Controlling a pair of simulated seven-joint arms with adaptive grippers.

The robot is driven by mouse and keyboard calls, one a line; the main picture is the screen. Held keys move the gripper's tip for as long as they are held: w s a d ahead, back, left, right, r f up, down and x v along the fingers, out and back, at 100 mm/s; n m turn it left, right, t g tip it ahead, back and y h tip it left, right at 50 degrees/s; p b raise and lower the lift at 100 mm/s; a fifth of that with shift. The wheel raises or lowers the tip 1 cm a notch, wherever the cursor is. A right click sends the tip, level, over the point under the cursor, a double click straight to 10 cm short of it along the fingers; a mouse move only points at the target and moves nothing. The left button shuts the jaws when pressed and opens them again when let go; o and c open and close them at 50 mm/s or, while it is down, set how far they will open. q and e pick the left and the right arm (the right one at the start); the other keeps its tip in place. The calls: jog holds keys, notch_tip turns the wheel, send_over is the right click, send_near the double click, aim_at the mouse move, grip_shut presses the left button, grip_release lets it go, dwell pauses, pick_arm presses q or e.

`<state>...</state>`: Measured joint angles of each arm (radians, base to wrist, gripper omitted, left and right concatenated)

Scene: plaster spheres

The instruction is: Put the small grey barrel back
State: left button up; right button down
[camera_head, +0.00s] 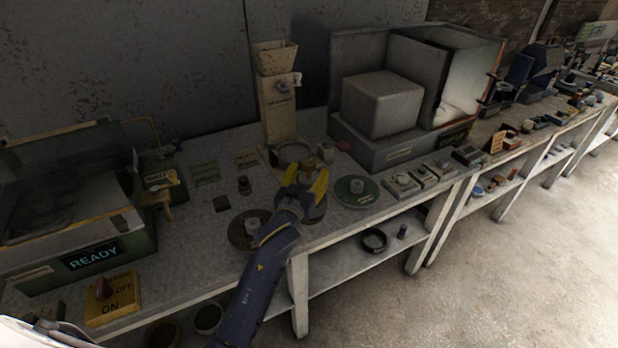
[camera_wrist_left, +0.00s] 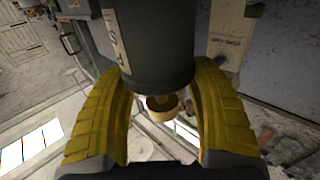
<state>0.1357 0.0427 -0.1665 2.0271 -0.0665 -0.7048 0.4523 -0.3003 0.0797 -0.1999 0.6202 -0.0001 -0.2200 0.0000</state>
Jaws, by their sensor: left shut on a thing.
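My left gripper (camera_head: 305,178) reaches in from the bottom over the long workbench, with its yellow fingers upright near the bench's front edge. In the left wrist view its fingers lie on both sides of a dark grey barrel (camera_wrist_left: 148,45) with a pale label strip, and it is shut on that barrel. A brass-coloured knob (camera_wrist_left: 161,104) shows below the barrel in that view. In the head view the fingers mostly hide the barrel. My right gripper is in neither view.
A round brown disc (camera_head: 240,238) and a green disc (camera_head: 348,199) flank the gripper. A dispenser tower (camera_head: 277,105) stands behind it, and a grey cabinet (camera_head: 400,152) is at the back right.

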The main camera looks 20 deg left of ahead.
pick_arm(q)
jog(key=shift+f, duration=0.7)
jog(key=o, duration=1.6)
jog(key=shift+f, duration=0.1)
jog(key=s, duration=1.2)
jog(key=shift+a, duration=0.1)
